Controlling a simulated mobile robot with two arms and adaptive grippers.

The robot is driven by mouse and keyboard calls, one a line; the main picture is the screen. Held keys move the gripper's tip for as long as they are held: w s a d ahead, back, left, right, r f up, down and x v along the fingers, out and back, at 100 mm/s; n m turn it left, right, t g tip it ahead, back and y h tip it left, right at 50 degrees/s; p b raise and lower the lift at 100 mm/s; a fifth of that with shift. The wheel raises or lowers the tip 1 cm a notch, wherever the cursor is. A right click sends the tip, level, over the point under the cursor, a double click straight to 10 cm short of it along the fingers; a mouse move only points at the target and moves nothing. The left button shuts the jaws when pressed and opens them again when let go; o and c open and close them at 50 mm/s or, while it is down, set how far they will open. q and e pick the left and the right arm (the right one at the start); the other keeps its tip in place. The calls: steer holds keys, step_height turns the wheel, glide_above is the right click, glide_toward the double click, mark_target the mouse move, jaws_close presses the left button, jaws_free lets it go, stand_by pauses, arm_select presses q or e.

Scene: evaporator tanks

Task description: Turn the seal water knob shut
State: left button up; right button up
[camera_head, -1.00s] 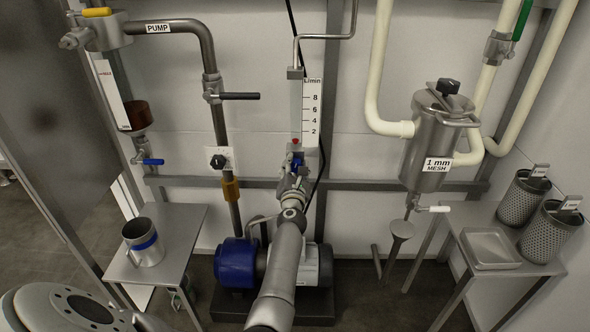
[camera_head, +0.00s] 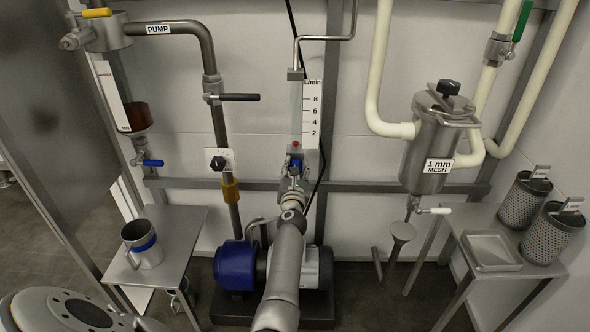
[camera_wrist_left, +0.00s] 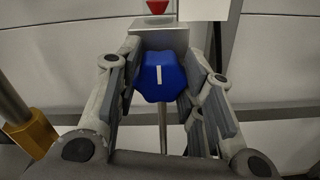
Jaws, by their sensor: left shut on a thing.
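The seal water knob is a blue knob with a white line on its face. It sits at the foot of the flow meter in the head view (camera_head: 295,162). In the left wrist view the knob (camera_wrist_left: 163,75) is between my fingers, its white line close to upright. My left gripper (camera_head: 294,178) is shut on the knob, with a finger at each side; the wrist view shows these fingers (camera_wrist_left: 164,92) too. The flow meter scale (camera_head: 313,112), marked L/min, stands above the knob. My right gripper is out of view.
A red part (camera_head: 295,145) sits just above the knob. A pipe with a black-handled valve (camera_head: 236,97) and a black knob on a white plate (camera_head: 218,161) is to the left. The blue pump (camera_head: 237,265) is below. A strainer (camera_head: 432,145) hangs at right.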

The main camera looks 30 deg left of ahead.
arm_select(q)
steer(key=o, duration=1)
steer(key=shift+o, duration=0.2)
